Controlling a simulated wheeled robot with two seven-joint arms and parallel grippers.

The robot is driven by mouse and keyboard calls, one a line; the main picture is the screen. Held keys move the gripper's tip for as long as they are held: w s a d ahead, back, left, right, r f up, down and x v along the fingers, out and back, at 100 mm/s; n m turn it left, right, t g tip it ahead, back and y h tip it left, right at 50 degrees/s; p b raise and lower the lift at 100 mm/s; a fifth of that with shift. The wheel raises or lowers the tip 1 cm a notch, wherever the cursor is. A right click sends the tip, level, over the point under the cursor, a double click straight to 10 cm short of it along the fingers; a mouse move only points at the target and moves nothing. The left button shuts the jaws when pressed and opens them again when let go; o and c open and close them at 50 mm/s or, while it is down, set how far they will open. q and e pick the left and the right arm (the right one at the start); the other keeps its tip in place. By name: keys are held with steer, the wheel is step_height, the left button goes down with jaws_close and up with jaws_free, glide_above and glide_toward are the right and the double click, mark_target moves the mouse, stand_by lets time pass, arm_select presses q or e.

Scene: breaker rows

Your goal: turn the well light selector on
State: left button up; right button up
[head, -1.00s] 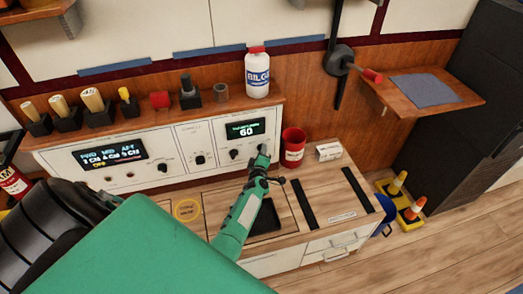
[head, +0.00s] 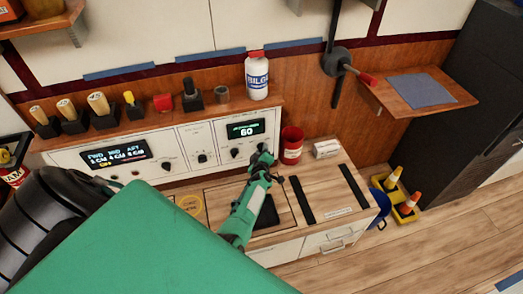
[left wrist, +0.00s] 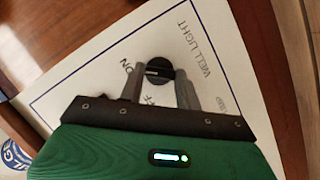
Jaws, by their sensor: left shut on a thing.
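The well light selector (left wrist: 157,69) is a round black knob with a pale pointer line, on a white panel (left wrist: 95,65) printed WELL LIGHT. An ON label (left wrist: 130,68) is beside it, and a partly hidden OFF label lies between my fingers. The pointer line lies roughly across the picture, its end toward the ON side. My left gripper (left wrist: 158,82) is shut on the selector, one finger on each side. In the head view my left gripper (head: 263,155) reaches the panel below the green display reading 60 and covers the selector. My right gripper is not in view.
A red cup (head: 292,146) and a small white box (head: 326,149) stand on the counter right of my gripper. A white bottle (head: 257,76) and several small tools stand on the shelf above. Another black knob (head: 202,157) is on the panel to the left.

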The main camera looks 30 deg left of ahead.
arm_select(q)
steer(key=shift+d+f, duration=0.1)
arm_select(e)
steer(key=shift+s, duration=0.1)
arm_select(q)
steer(key=o, duration=0.8)
steer(key=shift+o, duration=0.8)
steer(key=p+v, duration=0.8)
steer(key=v, duration=0.5)
steer(key=shift+s+d+p, duration=0.15)
steer(key=shift+s+p, duration=0.15)
steer(key=shift+p, duration=0.1)
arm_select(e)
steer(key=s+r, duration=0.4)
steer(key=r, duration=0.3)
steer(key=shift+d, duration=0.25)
